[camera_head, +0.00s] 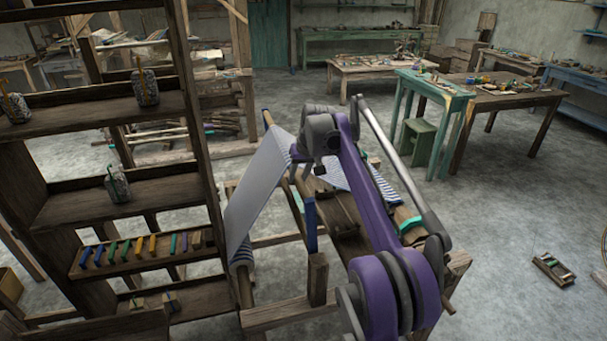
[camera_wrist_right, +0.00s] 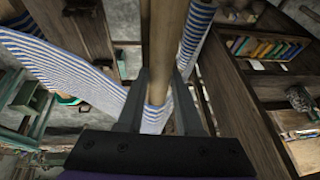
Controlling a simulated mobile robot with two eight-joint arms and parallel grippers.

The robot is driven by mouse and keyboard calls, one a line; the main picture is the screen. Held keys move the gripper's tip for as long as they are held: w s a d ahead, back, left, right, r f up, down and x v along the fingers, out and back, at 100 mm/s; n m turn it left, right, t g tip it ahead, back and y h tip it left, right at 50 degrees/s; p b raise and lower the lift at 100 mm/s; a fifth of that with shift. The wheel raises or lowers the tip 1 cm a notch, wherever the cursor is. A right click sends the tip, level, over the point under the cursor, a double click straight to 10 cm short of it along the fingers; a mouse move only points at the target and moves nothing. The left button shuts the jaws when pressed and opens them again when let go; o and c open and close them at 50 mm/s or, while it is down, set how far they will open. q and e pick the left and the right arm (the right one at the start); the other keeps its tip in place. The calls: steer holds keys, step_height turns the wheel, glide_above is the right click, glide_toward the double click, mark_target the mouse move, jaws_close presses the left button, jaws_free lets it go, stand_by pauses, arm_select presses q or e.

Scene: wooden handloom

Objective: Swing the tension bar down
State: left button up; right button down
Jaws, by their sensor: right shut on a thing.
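The tension bar (camera_wrist_right: 165,50) is a pale round wooden rod, seen between the fingers of my right gripper (camera_wrist_right: 155,88) in the right wrist view. The gripper is shut on the bar. Blue-and-white striped cloth (camera_wrist_right: 193,35) runs alongside and around the bar. In the head view, a wooden bar end (camera_head: 267,118) shows at the top of a steep pale cloth sheet (camera_head: 258,185) on the loom. My purple right arm hides the fingers and much of the loom's middle there. My left gripper is not in view.
A tall wooden shelf (camera_head: 115,190) with jars and colored pieces stands close on the left of the loom. A green table (camera_head: 437,85) and stool (camera_head: 416,143) stand at back right. A small wooden piece (camera_head: 553,269) lies on the open floor at right.

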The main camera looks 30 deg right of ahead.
steer(key=w+a+f+n+h, duration=0.1)
steer(key=a+f+h, duration=0.3)
steer(key=a, duration=0.4)
steer(key=w+a+f+g+h, duration=0.1)
steer(key=a+f+h, duration=0.3)
steer(key=a, duration=0.4)
steer(key=shift+w+a+f+n+g, duration=0.15)
steer(key=shift+w+f+n+g, duration=0.2)
steer(key=shift+w+f, duration=0.45)
steer(key=shift+w+a, duration=0.1)
steer(key=c, duration=0.6)
jaws_free()
steer(key=shift+w, duration=0.1)
